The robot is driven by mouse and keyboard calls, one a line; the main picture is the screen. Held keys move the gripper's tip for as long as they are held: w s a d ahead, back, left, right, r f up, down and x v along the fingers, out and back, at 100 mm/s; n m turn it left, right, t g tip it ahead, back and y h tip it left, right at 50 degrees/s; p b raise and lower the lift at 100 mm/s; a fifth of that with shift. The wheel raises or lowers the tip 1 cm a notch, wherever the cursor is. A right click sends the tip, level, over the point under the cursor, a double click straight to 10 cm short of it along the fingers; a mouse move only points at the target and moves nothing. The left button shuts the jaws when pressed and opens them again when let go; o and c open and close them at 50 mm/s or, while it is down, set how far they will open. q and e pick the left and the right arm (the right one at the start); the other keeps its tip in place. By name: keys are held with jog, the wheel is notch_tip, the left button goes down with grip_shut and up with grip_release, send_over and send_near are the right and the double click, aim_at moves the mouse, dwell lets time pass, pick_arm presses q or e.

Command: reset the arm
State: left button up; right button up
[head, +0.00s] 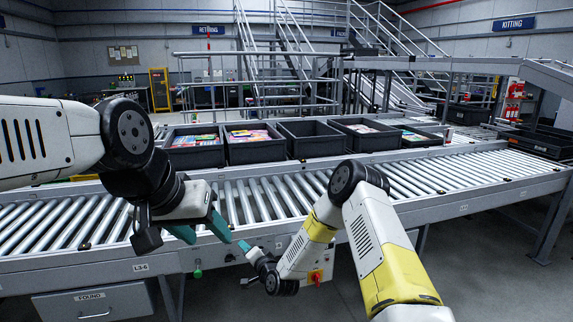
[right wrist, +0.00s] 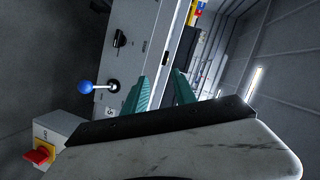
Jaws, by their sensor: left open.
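My left gripper (head: 203,235) hangs above the near edge of the roller conveyor in the head view. Its two teal fingers are spread and point down, with nothing between them. My right gripper (head: 245,250) is low in front of the conveyor's side, left of my yellow-banded right arm. One teal finger shows there. In the right wrist view the right gripper (right wrist: 161,80) has two teal fingers apart with an empty gap, so it is open. Both arms are bent and hold no object.
The roller conveyor (head: 462,208) crosses the front. Several dark bins, including an empty one (head: 312,149), stand behind its rollers. A red-knob switch (head: 316,276) is close to my right arm. A blue-knobbed lever (right wrist: 85,87) shows left of the right fingers. A drawer (head: 93,301) is lower left.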

jog(key=d+r+n+g+h, duration=0.15)
jog(key=d+r, duration=0.25)
jog(key=r, duration=0.4)
jog(key=d+r+n+g+h, duration=0.1)
jog(key=d+r+n, duration=0.2)
jog(key=d+r, duration=0.35)
jog(key=s+d+r+n+g+h, duration=0.1)
jog(key=s+d+r, duration=0.3)
jog(key=r, duration=0.2)
jog(key=s+d+r+g+h, duration=0.1)
jog(key=s+d+r, duration=0.2)
jog(key=s+r, duration=0.25)
jog(key=s+d+r, duration=0.2)
jog(key=s+d, duration=0.1)
jog(key=s, duration=0.6)
jog(key=s+d+r+n+g+h, duration=0.1)
jog(key=s+d+r, duration=0.2)
jog(key=s, duration=0.6)
jog(key=s+d+r+g, duration=0.1)
jog(key=s+d, duration=0.3)
jog(key=s, duration=0.5)
jog(key=shift+v, duration=0.85)
jog(key=shift+w+r+g+h, duration=0.1)
jog(key=shift+w+g+h, duration=0.1)
jog(key=shift+g+h, duration=0.05)
